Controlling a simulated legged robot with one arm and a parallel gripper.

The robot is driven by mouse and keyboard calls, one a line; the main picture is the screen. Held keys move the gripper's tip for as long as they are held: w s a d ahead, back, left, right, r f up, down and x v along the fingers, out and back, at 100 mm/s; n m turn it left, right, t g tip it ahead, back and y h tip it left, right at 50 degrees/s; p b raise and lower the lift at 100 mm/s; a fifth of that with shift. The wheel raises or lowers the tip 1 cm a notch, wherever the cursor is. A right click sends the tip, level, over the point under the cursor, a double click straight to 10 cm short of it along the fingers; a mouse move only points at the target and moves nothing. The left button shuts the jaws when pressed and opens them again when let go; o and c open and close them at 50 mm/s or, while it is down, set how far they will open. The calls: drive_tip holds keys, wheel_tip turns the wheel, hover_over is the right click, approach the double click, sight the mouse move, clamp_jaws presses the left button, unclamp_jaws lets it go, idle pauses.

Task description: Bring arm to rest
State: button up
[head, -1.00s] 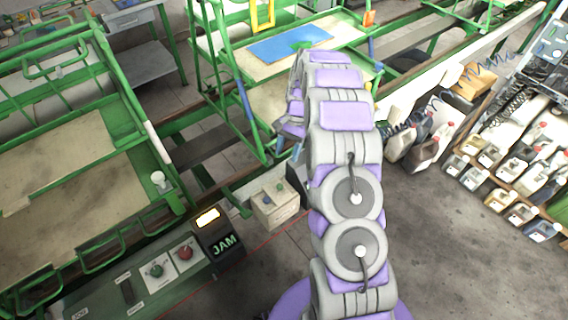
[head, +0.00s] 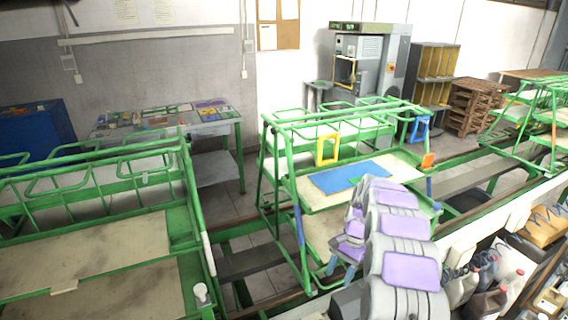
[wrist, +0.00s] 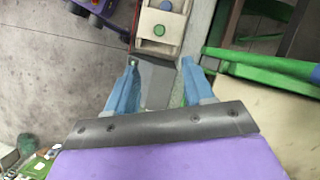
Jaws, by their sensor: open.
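My purple and grey arm reaches forward over the line, beside the green wheeled-frame rack (head: 290,175) in the head view. My gripper (head: 342,272) hangs low at the arm's end there, partly hidden by the arm links. In the wrist view my gripper (wrist: 160,68) shows two blue fingers spread apart with nothing between them. Past the fingertips is a pale button box (wrist: 160,28) with a green button. No buffing brush can be made out.
A blue mat (head: 345,176) lies on the rack's board, close to my arm. Another green rack (head: 100,215) stands at left. Several jugs (head: 485,275) stand at lower right. A grey machine (head: 370,62) and a tool table (head: 165,125) stand farther back. Bare floor (wrist: 50,70) shows in the wrist view.

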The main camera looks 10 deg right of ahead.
drive_tip(key=s+a+r+n+h, duration=0.1)
drive_tip(key=s+a+r+n, duration=0.25)
drive_tip(key=s+r, duration=0.45)
drive_tip(key=s+a+r+n+h, duration=0.1)
drive_tip(key=s+a+r+n, duration=0.1)
drive_tip(key=s+a+r, duration=0.45)
drive_tip(key=s+r+n+t+h, duration=0.1)
drive_tip(key=s+n, duration=0.3)
drive_tip(key=s, duration=2.2)
drive_tip(key=shift+s+r, duration=0.15)
drive_tip(key=shift+r, duration=0.5)
